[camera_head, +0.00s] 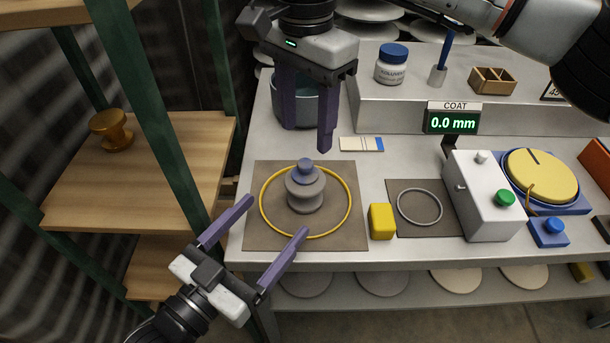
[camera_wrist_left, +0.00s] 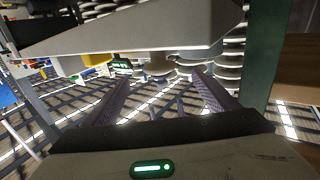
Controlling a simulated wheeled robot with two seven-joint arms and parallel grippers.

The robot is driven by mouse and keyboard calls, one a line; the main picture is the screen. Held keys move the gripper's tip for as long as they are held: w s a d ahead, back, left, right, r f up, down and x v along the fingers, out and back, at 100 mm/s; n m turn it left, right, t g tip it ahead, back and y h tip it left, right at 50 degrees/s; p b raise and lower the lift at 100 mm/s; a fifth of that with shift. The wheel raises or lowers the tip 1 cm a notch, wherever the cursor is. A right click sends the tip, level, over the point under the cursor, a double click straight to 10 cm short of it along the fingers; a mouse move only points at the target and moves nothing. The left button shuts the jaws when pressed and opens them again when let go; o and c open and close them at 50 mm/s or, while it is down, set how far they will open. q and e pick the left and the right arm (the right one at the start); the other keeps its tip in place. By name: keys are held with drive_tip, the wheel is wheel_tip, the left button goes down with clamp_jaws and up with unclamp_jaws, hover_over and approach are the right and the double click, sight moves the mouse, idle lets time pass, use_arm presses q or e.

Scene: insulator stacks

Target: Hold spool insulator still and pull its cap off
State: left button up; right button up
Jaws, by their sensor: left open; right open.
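The spool insulator (camera_head: 305,196) is a grey ribbed piece standing upright inside a yellow ring on a brown mat (camera_head: 262,235). Its blue-grey cap (camera_head: 305,170) sits on top. My left gripper (camera_head: 278,230) is open and empty, its purple fingers at the near left edge of the mat, pointing toward the spool without touching it. In the left wrist view its fingers (camera_wrist_left: 160,98) are spread, with the bench edge above them. My right gripper (camera_head: 306,120) is open and empty above the back of the mat, fingers pointing down, behind the cap and apart from it.
A yellow block (camera_head: 382,221) and a grey ring mat (camera_head: 420,205) lie right of the spool. A coating meter (camera_head: 485,195) stands farther right. A teal pot (camera_head: 297,105) is behind my right gripper. A wooden shelf (camera_head: 75,185) with a gold spool (camera_head: 111,129) stands left.

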sight(299, 189)
use_arm(q)
drive_tip(key=x, duration=0.9)
drive_tip(key=shift+w+d+r, duration=0.1)
drive_tip(key=shift+d, duration=0.1)
use_arm(e)
drive_tip(key=shift+s, duration=0.15)
use_arm(q)
drive_tip(key=c, duration=1.6)
use_arm(e)
drive_tip(key=shift+o, duration=0.7)
wheel_tip(299, 189, up, 4)
drive_tip(key=n, duration=1.2)
wheel_tip(299, 189, down, 12)
drive_tip(key=shift+r, duration=0.1)
drive_tip(key=shift+c, duration=0.2)
